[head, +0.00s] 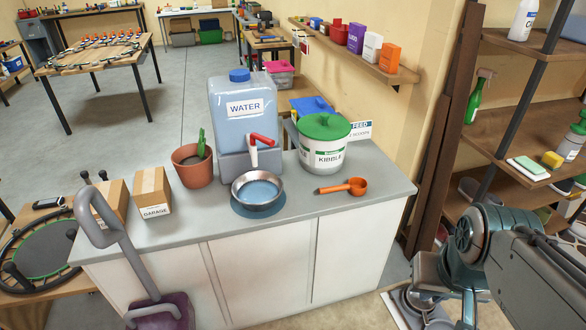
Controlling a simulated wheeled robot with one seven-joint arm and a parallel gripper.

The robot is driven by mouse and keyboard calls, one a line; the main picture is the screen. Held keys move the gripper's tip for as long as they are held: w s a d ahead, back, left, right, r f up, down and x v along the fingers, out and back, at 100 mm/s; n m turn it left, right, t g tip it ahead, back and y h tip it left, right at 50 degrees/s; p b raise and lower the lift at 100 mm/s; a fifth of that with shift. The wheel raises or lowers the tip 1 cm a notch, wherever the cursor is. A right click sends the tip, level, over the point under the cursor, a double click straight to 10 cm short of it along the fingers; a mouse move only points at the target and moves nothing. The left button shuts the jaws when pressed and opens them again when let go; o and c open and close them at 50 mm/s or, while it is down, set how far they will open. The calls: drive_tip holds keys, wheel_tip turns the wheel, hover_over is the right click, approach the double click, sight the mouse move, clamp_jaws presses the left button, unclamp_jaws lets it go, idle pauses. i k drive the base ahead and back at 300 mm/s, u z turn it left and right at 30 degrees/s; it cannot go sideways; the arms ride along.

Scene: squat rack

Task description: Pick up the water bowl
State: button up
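The water bowl (258,192) is a round, shiny metal bowl with blue inside. It sits upright on a round blue mat (262,212) near the front edge of a grey counter (310,207). It is just below and in front of the red-handled tap (262,140) of a large blue water container (244,105). My gripper (425,308) is at the lower right, beyond the counter's right end and well away from the bowl. It is partly hidden by my arm, and its fingers are not clear enough to show open or shut.
A plant pot (192,166) and cardboard boxes (152,191) stand left of the bowl. A kibble bin (323,142) with a green lid and an orange scoop (342,187) are to its right. A grey-handled tool (120,235) stands before the counter's left front. Shelves (510,135) stand at the right.

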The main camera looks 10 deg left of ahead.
sight(258, 190)
drive_tip(key=u, duration=0.35)
drive_tip(key=i, duration=0.95)
drive_tip(key=u, duration=0.7)
